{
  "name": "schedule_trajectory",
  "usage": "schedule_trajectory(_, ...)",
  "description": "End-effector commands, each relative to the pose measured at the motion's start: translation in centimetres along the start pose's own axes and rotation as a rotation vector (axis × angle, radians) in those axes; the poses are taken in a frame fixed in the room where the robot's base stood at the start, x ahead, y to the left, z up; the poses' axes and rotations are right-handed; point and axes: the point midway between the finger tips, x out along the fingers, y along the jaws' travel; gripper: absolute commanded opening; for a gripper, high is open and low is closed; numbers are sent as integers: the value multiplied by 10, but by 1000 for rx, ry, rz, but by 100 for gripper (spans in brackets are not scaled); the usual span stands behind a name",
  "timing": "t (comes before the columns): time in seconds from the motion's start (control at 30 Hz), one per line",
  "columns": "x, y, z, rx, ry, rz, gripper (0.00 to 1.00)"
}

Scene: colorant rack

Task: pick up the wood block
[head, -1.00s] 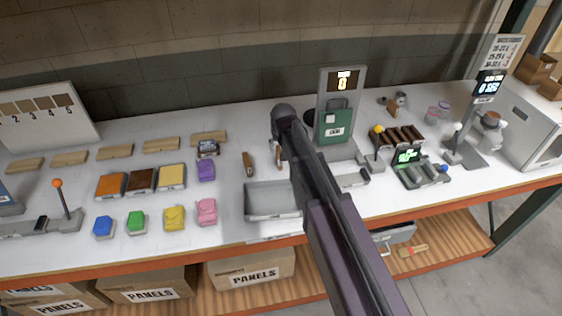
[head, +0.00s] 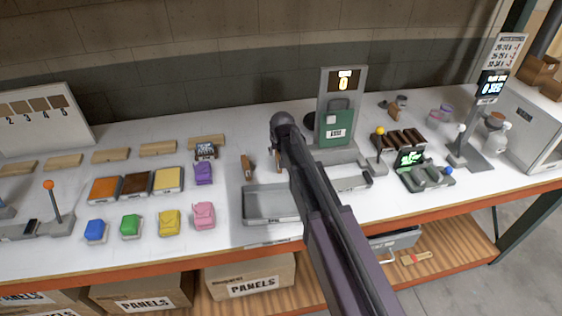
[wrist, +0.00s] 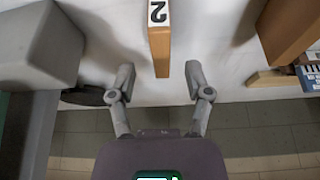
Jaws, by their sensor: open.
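A wood block (wrist: 160,52) with a white label reading 2 stands at the top middle of the wrist view. Its near end lies between the two fingertips of my gripper (wrist: 159,76). The fingers are apart, with a gap on each side of the block. In the head view only a sliver of this block (head: 278,162) shows beside my arm, which hides my gripper. A second brown block (head: 247,168) stands to its left; it appears large at the right of the wrist view (wrist: 288,28).
A grey tray (head: 268,205) sits in front of the blocks. A grey stand with a green panel (head: 337,125) is close on the right. Colored packs (head: 204,214), light wood strips (head: 158,149) and a small dark device (head: 206,152) lie left. White tabletop is clear between them.

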Motion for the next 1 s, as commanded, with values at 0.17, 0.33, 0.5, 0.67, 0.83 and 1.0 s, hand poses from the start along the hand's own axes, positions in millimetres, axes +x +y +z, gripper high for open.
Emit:
schedule_trajectory(0.17, 2, 0, 0, 0, 0, 0, 64)
schedule_trajectory(0.33, 11, -1, 1, -1, 0, 0, 64)
schedule_trajectory(0.5, 25, -1, 1, -1, 0, 0, 64)
schedule_trajectory(0.67, 38, -2, 1, -1, 0, 0, 64)
schedule_trajectory(0.83, 49, -2, 1, -1, 0, -1, 64)
schedule_trajectory(1.0, 52, -2, 1, -1, 0, -1, 64)
